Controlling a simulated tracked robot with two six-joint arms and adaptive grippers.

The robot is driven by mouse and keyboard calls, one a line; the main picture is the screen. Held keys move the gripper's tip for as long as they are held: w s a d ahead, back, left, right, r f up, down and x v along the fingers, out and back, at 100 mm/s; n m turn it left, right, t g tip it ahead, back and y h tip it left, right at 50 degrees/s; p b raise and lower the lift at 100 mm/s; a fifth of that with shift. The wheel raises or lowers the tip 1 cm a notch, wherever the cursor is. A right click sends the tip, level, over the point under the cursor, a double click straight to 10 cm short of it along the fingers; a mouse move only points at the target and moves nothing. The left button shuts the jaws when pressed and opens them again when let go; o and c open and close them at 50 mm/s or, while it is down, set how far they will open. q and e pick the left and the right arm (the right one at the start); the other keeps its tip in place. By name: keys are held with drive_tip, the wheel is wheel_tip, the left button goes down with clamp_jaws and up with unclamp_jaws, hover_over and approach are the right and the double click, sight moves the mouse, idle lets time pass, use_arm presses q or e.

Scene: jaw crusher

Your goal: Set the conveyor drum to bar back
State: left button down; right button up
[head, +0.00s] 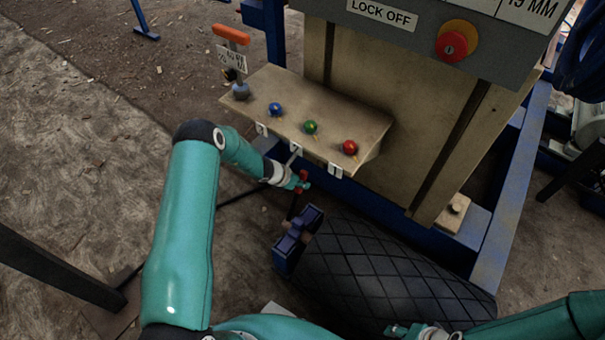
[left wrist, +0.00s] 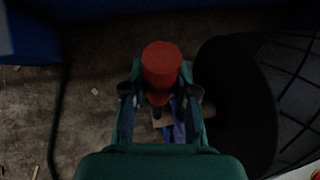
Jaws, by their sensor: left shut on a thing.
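The conveyor drum (head: 400,270) is a black roller with a diamond-pattern surface, lying under the machine in the head view. Its dark end shows at the right in the left wrist view (left wrist: 235,105). A bar with a red grip (left wrist: 161,65) stands up near the drum's left end; its dark shaft runs down toward the blue bearing block (head: 296,240). My left gripper (head: 302,182) is shut on this bar just below the top of the red grip. Its fingers (left wrist: 160,97) sit on both sides of it. My right gripper (head: 405,331) is near the bottom edge, partly cut off.
A sloped panel (head: 330,140) with blue, green and red knobs and an orange-handled lever (head: 231,34) stands just above my left gripper. A red stop button (head: 452,46) is on the cabinet above. Blue frame beams (head: 510,200) bound the right. Open ground lies left.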

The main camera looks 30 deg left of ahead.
use_arm(q)
drive_tip(key=shift+w+d, duration=0.25)
drive_tip(key=shift+d, duration=0.05)
drive_tip(key=c, duration=0.9)
unclamp_jaws()
drive_tip(key=shift+w+a+f, duration=0.1)
drive_tip(key=shift+f, duration=0.2)
drive_tip(key=shift+r, duration=0.15)
drive_tip(key=shift+a, duration=0.1)
drive_tip(key=shift+s+a+r, duration=0.15)
drive_tip(key=shift+s+r, duration=0.15)
drive_tip(key=v, duration=0.6)
drive_tip(key=shift+s+r, duration=0.2)
